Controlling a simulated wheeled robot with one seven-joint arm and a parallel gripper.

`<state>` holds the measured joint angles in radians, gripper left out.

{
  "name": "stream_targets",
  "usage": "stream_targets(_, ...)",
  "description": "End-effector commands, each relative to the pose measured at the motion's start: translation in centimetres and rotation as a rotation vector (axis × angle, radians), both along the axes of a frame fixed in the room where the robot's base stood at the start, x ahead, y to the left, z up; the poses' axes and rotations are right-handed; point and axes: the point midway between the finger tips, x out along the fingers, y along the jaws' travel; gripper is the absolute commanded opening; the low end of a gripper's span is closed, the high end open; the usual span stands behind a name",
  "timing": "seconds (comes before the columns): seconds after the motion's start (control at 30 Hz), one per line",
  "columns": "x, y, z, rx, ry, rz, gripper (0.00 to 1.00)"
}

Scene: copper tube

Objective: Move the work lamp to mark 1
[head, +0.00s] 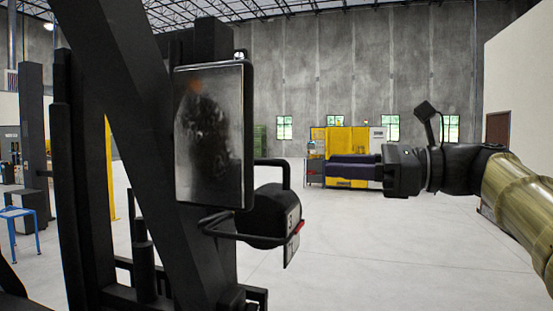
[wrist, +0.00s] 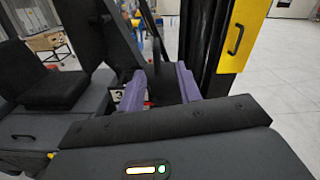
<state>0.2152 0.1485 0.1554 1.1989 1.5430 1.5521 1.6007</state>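A black rounded body with bar handles (head: 272,212) sticks out from a dark machine frame, left of centre in the head view. It looks like the work lamp, but I cannot be sure. A small white plate marked 3 (head: 292,225) with red on it shows at its right side. The plate also shows in the wrist view (wrist: 119,95), left of my fingers. My gripper (head: 335,168) is to the right, its dark purple fingers pointing left, with nothing visible held. In the wrist view the fingers (wrist: 160,78) stand apart. I cannot make out mark 1.
A tall black-framed glossy panel (head: 213,135) stands above the black body. Thick dark beams (head: 150,130) fill the left. A blue stool (head: 20,222) stands far left. A yellow machine (head: 347,140) is at the back. The floor on the right is clear.

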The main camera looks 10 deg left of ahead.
Motion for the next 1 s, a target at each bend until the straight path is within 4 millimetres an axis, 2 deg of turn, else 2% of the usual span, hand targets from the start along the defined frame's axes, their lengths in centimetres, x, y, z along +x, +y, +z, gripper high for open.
stream_targets(0.3, 0.1, 6.2, 0.3, -0.001, 0.001, 0.014, 0.34)
stream_targets(0.6, 0.8, 10.5, 0.2, 0.0, 0.001, 0.004, 0.34)
stream_targets(0.77, 0.9, 11.4, 0.1, 0.0, -0.001, 0.001, 0.34)
stream_targets(1.0, 0.9, 11.4, 0.0, 0.0, -0.001, 0.0, 0.34)
